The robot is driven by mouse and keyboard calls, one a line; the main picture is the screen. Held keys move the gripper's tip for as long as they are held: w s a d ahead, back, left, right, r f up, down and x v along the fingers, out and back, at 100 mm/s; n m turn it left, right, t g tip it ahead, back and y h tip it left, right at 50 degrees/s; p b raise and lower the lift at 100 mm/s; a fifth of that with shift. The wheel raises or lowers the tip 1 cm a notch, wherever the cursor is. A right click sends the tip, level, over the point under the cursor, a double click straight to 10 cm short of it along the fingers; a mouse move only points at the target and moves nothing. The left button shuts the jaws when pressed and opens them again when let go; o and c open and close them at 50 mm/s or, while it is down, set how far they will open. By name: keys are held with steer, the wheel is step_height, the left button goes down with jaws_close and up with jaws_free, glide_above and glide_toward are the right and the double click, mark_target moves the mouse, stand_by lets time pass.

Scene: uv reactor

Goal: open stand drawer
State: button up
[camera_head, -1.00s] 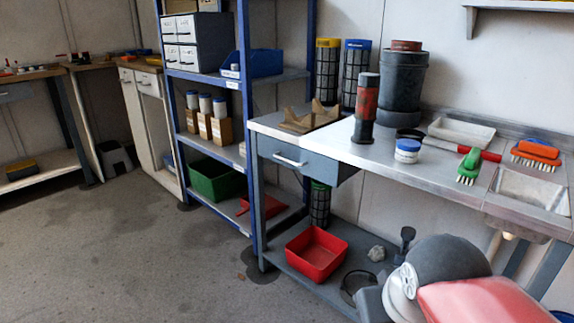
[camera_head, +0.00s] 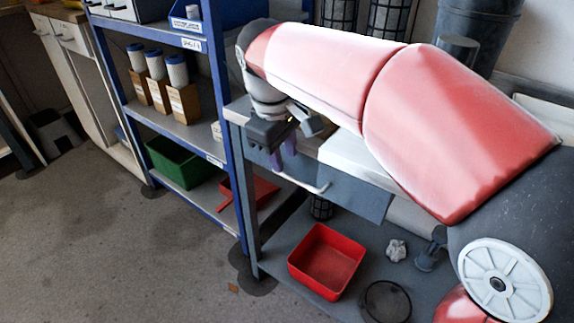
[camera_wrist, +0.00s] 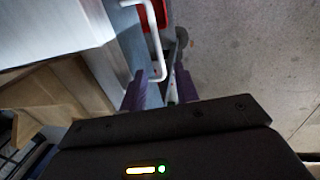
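The stand drawer (camera_head: 355,193) is a grey-blue front under the light worktop, with a pale bar handle (camera_head: 303,182). It looks closed, though my arm hides part of it. My gripper (camera_head: 283,160) is at the left end of the drawer front, pointing down near the handle's left end. In the wrist view, my gripper (camera_wrist: 160,82) has its two purple fingers apart. The white handle (camera_wrist: 158,45) runs from the top toward the gap between them, and its near end appears between the fingertips. I cannot tell whether they touch it.
A blue shelf rack (camera_head: 222,120) stands close to the left of the stand. A red bin (camera_head: 327,260) sits on the stand's lower shelf, with a dark round dish (camera_head: 386,302) beside it.

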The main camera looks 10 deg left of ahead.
mark_target(287, 175)
steer(key=shift+w+d+f, duration=0.1)
steer(key=shift+w+f, duration=0.1)
steer(key=shift+f, duration=0.9)
steer(key=shift+w+d+f, duration=0.1)
steer(key=shift+w+f, duration=0.05)
steer(key=shift+f, duration=0.9)
jaws_close()
